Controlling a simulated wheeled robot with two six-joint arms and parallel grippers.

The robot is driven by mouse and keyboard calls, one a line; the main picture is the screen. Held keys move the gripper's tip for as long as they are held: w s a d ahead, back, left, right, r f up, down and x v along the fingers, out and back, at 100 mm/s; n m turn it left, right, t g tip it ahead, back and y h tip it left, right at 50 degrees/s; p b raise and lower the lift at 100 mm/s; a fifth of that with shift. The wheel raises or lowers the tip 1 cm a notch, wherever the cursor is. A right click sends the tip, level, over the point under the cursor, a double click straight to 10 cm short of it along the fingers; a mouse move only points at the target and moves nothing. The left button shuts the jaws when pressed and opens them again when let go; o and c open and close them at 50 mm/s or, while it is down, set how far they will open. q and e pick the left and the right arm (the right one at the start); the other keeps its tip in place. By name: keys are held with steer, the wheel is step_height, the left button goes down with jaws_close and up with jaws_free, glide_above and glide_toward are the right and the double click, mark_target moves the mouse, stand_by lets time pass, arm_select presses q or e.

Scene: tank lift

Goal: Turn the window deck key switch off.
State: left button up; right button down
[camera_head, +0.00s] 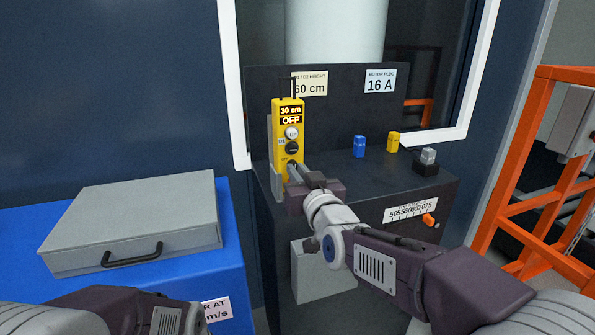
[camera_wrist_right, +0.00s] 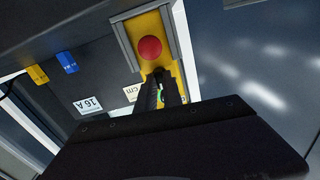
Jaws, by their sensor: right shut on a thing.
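A yellow control box (camera_head: 289,112) stands upright in a grey holder at the left of the dark deck by the window. Its display reads "30 cm" and "OFF". Below are a light UP button and a dark button. My right gripper (camera_head: 292,173) reaches its lower face and is shut on a small part there, seemingly the key switch, which the fingers hide. In the right wrist view the fingers (camera_wrist_right: 160,79) meet the yellow box (camera_wrist_right: 133,32) beside a red round button (camera_wrist_right: 150,48). My left gripper is out of view; only its arm shows at lower left.
A blue plug (camera_head: 359,146), a yellow plug (camera_head: 393,141) and a grey plug (camera_head: 428,155) stand on the deck (camera_head: 335,180). A grey case (camera_head: 140,215) lies on a blue bench (camera_head: 232,255) at left. An orange frame (camera_head: 506,165) stands at right.

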steer(key=shift+n, duration=0.5)
steer(key=c, duration=1.8)
jaws_free()
steer(key=shift+o, duration=0.2)
steer(key=p+v, duration=0.1)
steer(key=v, duration=0.8)
